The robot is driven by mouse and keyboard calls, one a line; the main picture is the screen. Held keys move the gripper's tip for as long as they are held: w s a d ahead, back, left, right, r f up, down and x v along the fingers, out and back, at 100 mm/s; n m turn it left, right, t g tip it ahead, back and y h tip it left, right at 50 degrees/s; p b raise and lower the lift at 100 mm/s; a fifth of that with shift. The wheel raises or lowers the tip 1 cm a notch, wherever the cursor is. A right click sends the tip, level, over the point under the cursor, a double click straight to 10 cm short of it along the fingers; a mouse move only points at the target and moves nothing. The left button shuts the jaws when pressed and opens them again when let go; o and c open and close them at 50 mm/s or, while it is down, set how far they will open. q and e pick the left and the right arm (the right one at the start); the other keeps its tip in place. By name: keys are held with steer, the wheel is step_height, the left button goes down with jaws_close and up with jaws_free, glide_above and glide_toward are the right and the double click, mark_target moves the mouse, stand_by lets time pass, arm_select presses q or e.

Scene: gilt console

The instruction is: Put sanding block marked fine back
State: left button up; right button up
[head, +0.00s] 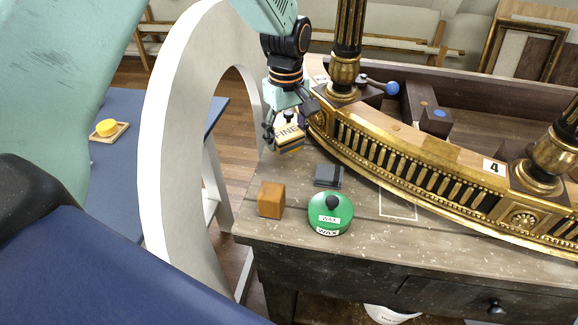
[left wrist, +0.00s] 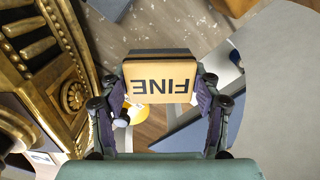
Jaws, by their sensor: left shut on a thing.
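The sanding block marked FINE (head: 290,139) is in the head view, above the left end of the workbench. It has a tan top with dark lettering and a darker lower part. My left gripper (head: 286,128) is shut on it, a finger on either side. The left wrist view shows the block (left wrist: 160,82) close up, its lettering upside down, between the fingers of the left gripper (left wrist: 158,92). A thin pale rectangular outline (head: 398,216) is on the bench top, with bare wood inside. My right gripper is not in view.
On the bench (head: 450,245) are an orange-brown block (head: 271,200), a dark grey block (head: 328,176) and a green WAX tin (head: 330,215). The gilt console (head: 425,170) curves behind them. A white arched piece (head: 165,150) stands left. A yellow item (head: 106,127) lies on a blue surface.

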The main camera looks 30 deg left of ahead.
arm_select(q)
glide_above(284, 173)
steer(key=f, duration=0.4)
steer(key=shift+s+f, duration=0.1)
steer(key=shift+s, duration=0.2)
steer(key=f, duration=0.4)
steer(key=shift+w+d+f, duration=0.15)
steer(key=shift+w+f, duration=0.05)
steer(key=shift+w, duration=0.1)
steer(key=shift+s+a, duration=0.15)
steer(key=shift+a, duration=0.05)
steer(key=shift+d+f, duration=0.15)
steer(key=shift+f, duration=0.15)
steer(key=o, duration=1.2)
steer(key=shift+c, duration=0.2)
steer(key=shift+o, duration=0.2)
steer(key=shift+r, duration=0.1)
